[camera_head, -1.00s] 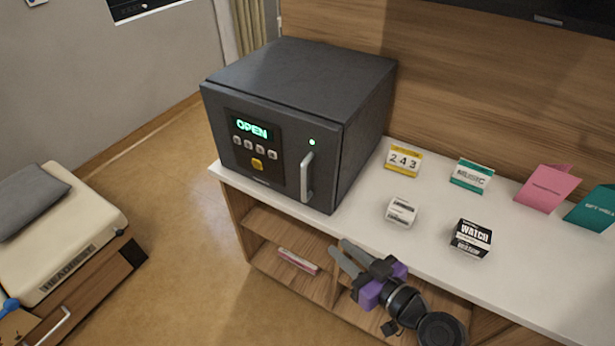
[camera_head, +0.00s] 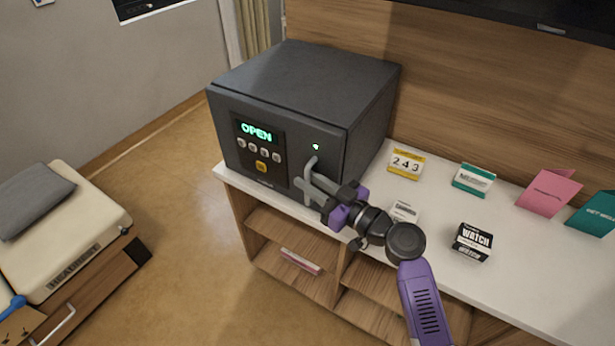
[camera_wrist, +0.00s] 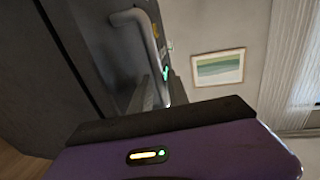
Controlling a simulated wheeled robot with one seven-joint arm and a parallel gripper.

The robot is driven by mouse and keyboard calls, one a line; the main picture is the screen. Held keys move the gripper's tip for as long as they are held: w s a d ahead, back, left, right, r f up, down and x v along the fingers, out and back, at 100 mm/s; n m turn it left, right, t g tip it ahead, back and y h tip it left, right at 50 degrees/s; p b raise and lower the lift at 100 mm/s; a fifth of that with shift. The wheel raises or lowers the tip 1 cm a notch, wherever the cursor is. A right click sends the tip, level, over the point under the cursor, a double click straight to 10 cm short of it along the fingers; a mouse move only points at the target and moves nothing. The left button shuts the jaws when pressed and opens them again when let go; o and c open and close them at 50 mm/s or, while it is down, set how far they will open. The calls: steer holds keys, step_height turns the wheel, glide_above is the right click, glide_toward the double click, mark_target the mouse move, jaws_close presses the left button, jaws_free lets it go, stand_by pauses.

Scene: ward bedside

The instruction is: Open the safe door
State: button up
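The dark grey safe (camera_head: 300,95) stands on the white counter, with its door (camera_head: 222,125) flush against the body. Its green display reads OPEN and a small green light shows above the handle. The metal bar handle (camera_head: 310,168) is upright on the right side of the door; it also shows in the wrist view (camera_wrist: 148,38). My gripper (camera_head: 305,181) is at the handle's lower half, its two grey fingers apart, with the bar seemingly between them. The fingers look open; contact with the bar cannot be made out.
Right of the safe on the counter (camera_head: 500,258) are a yellow 243 card (camera_head: 406,164), a music box (camera_head: 473,180), a white box (camera_head: 404,211), a black watch box (camera_head: 471,242) and pink and teal cards. A bed (camera_head: 70,235) stands left. The floor before the safe is clear.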

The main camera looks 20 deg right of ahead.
steer(key=shift+w+a, duration=0.15)
steer(key=shift+w, duration=0.2)
jaws_close()
stand_by(1.2)
